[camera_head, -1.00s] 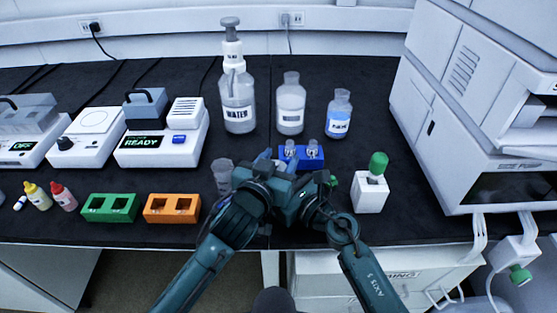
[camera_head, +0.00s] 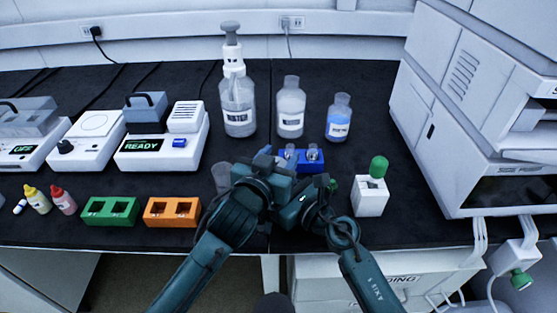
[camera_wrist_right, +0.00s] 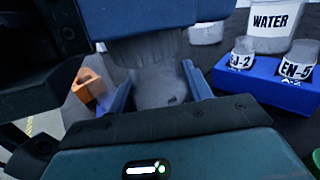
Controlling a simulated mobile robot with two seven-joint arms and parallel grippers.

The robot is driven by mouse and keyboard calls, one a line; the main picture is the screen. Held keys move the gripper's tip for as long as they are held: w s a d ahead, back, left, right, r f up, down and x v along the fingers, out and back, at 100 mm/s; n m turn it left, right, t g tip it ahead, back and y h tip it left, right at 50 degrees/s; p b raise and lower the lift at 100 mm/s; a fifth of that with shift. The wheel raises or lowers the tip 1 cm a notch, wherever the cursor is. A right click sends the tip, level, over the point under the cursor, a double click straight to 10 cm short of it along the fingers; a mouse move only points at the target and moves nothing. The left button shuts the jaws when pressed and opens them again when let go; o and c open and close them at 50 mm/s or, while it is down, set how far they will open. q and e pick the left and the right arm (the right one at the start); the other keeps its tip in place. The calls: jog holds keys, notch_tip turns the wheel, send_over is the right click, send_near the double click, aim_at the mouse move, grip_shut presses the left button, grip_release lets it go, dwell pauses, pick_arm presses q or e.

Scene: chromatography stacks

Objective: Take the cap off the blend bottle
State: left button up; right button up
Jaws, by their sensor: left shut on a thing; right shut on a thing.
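My right gripper (camera_wrist_right: 165,92) is shut on a translucent grey bottle (camera_wrist_right: 160,85), which stands between its blue fingers in the right wrist view. I take it for the blend bottle; no label is readable. My left gripper (camera_head: 272,170) sits directly over the bottle's top and is shut. It hides the cap, so I cannot tell whether cap and bottle still touch. In the head view both grippers meet near the front middle of the bench, my right gripper (camera_head: 303,190) just right of the left one, and they hide the bottle.
A blue rack (camera_head: 313,165) with labelled vials stands close behind the grippers. A grey cup (camera_head: 221,177) and an orange block (camera_head: 172,212) are to the left. A white block (camera_head: 369,199) with a green-capped item is to the right.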

aim_at(280, 160)
pick_arm(q)
jog(key=shift+r, duration=0.1)
jog(key=shift+r, duration=1.95)
pick_arm(e)
jog(key=o, duration=1.4)
jog(key=shift+o, duration=0.2)
pick_arm(q)
jog(key=shift+f+b, duration=0.45)
pick_arm(e)
jog(key=v, duration=1.2)
pick_arm(q)
jog(key=shift+s+d, duration=0.1)
pick_arm(e)
jog(key=shift+s+d, duration=0.1)
